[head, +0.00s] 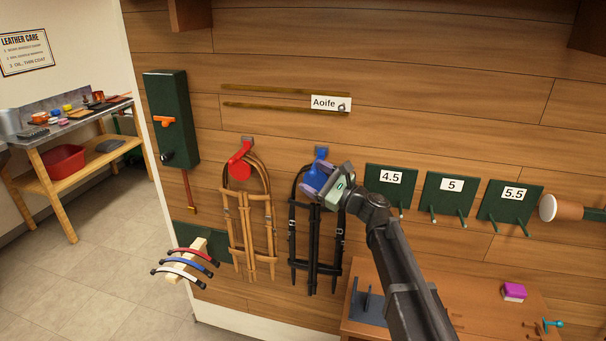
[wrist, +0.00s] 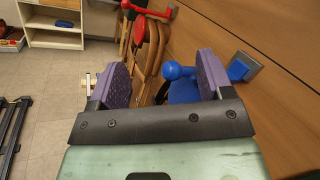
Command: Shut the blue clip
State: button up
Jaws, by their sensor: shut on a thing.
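The blue clip (head: 321,166) is on the wooden wall at the top of the black bridle (head: 318,245), beneath a small grey wall plate. My gripper (head: 316,186) is at the clip and covers much of it in the head view. In the wrist view the clip's blue knob and body (wrist: 182,88) lie between the two purple finger pads of my gripper (wrist: 163,80), nearer the right pad. My gripper is shut on the blue clip. Whether the clip itself is open or closed is hidden by the fingers.
A red clip (head: 239,165) with a tan bridle (head: 250,225) hangs just left. Green plates with pegs, marked 4.5 (head: 391,178), 5 and 5.5, are on the right. A wooden bench (head: 470,290) stands below right. A green box (head: 172,115) is on the wall at left.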

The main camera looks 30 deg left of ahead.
jog(key=v, duration=0.4)
jog(key=w+v, duration=0.1)
jog(key=v, duration=0.2)
jog(key=shift+d+r, duration=0.15)
jog(key=shift+c, duration=0.8)
jog(key=shift+s+d, duration=0.2)
jog(key=shift+d, duration=0.2)
